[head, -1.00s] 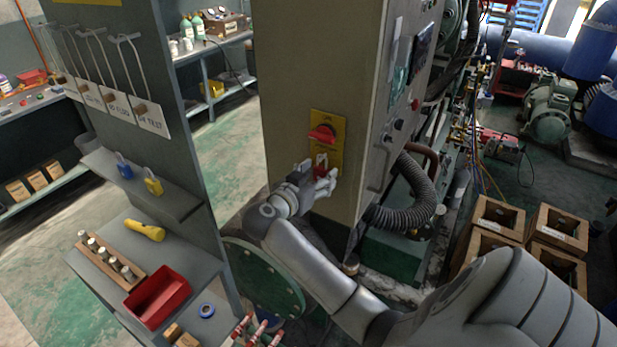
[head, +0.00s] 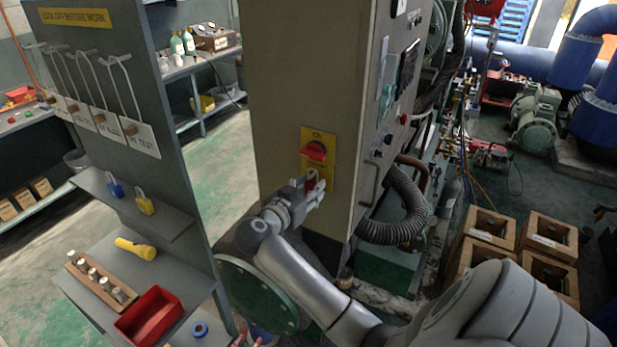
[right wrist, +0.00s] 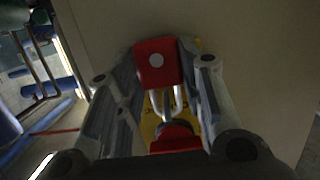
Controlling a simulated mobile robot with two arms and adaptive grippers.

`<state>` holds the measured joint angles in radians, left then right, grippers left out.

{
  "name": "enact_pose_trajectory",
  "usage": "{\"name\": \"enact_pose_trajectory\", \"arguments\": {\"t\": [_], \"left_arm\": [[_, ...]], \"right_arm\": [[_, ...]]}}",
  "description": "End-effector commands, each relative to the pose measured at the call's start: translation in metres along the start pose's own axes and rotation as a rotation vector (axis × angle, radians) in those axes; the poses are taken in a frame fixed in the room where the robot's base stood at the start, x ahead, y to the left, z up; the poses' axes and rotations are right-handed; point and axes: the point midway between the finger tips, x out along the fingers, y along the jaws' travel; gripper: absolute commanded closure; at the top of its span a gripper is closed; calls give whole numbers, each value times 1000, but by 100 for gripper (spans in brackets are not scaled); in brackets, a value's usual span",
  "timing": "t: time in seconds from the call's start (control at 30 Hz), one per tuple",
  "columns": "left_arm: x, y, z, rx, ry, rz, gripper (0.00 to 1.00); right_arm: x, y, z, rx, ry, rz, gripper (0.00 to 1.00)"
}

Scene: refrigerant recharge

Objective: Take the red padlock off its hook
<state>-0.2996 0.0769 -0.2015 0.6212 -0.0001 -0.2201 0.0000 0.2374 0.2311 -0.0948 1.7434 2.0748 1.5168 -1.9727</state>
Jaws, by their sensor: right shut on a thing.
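The red padlock (head: 311,182) is at the lower part of the yellow switch plate (head: 319,150) on the cabinet, below the red rotary handle (head: 314,153). In the right wrist view, the padlock's red body (right wrist: 157,62) with a round grey spot sits between my fingertips. Its pale shackle (right wrist: 179,101) points toward the red handle (right wrist: 175,138). A grey hook part shows by the shackle; I cannot tell whether the shackle is clear of it. My right gripper (head: 312,192) is shut on the padlock, close to the cabinet face. My left gripper is out of view.
A lockout board stands at left, its shelf (head: 130,205) holding a blue padlock (head: 114,187) and a yellow padlock (head: 144,202). Below are a yellow flashlight (head: 136,248) and a red bin (head: 150,316). A corrugated hose (head: 412,210) bends beside the cabinet at right.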

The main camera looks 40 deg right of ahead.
Motion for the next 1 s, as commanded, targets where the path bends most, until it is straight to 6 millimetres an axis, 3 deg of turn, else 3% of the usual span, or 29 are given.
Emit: {"name": "enact_pose_trajectory", "arguments": {"t": [0.13,0.5,1.0], "left_arm": [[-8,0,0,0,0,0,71],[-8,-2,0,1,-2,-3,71],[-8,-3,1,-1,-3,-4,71]], "right_arm": [[-2,0,-9,0,1,-1,84],[-3,0,-8,0,0,-1,84],[-41,0,0,-1,-1,-1,84]]}}
